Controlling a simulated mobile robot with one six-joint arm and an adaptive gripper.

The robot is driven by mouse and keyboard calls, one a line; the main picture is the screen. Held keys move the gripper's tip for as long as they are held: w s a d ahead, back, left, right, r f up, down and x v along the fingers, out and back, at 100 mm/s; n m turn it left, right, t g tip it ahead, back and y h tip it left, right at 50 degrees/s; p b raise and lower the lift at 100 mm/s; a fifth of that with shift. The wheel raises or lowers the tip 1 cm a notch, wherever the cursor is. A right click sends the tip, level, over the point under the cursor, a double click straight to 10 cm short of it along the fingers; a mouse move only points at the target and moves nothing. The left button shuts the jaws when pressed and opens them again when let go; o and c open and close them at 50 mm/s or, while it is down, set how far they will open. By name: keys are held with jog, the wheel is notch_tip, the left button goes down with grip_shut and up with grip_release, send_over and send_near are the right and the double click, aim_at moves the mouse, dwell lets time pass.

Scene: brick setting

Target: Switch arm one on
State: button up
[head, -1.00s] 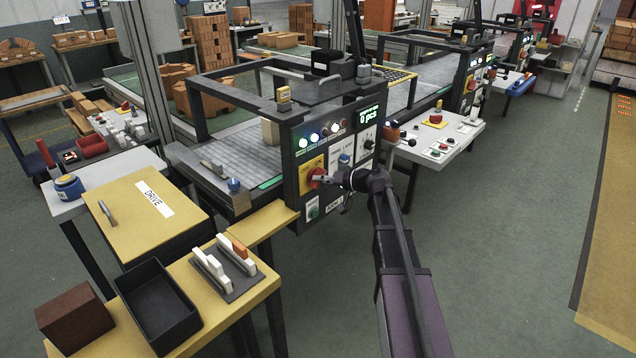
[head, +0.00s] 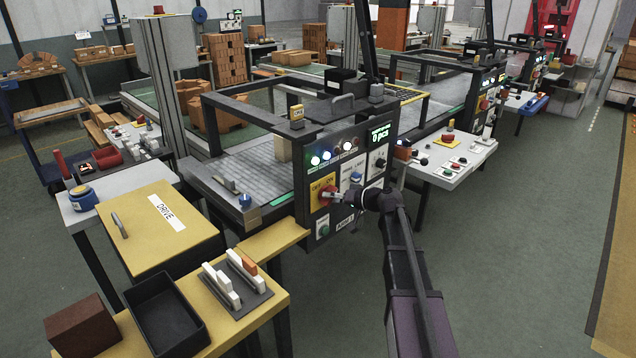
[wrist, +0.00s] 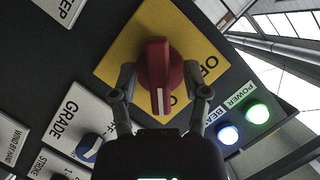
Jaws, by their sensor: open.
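The red rotary switch (wrist: 158,75) sits on a yellow plate (wrist: 118,58) with lettering partly hidden. Its white mark points down towards my gripper's palm in the wrist view. In the head view the red switch (head: 327,192) is on the front of a dark control panel (head: 345,150) with an ARM 1 label. The yellow plate there reads OFF and ON. My gripper (wrist: 160,74) is open, with one finger on each side of the switch's handle. I cannot tell whether the fingers touch it. In the head view my gripper (head: 350,197) is right at the switch.
A green button (head: 323,230) is below the switch. A blue knob (wrist: 89,147) by the GRADE label is close to the left finger. A yellow bench (head: 262,297) stands at the front left.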

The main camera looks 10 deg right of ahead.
jog(key=s+a+f+g+h, duration=0.3)
jog(key=s+f, duration=0.2)
jog(key=s, duration=0.3)
jog(key=s+a+f+g+h, duration=0.2)
jog(key=s+f+g, duration=0.1)
jog(key=s+f, duration=0.3)
jog(key=s+d+f+m+g+h, duration=0.1)
jog(key=s+d+g+h, duration=0.15)
jog(key=s, duration=0.55)
jog(key=s+d+f+g+h, duration=0.1)
jog(key=s+f+h, duration=0.1)
jog(key=s+h, duration=0.35)
notch_tip(320, 180, up, 14)
jog(key=s+y+p, duration=0.1)
jog(key=p, duration=1.2)
jog(key=shift+s+d, duration=0.3)
jog(key=shift+s, duration=0.05)
jog(key=shift+t, duration=0.25)
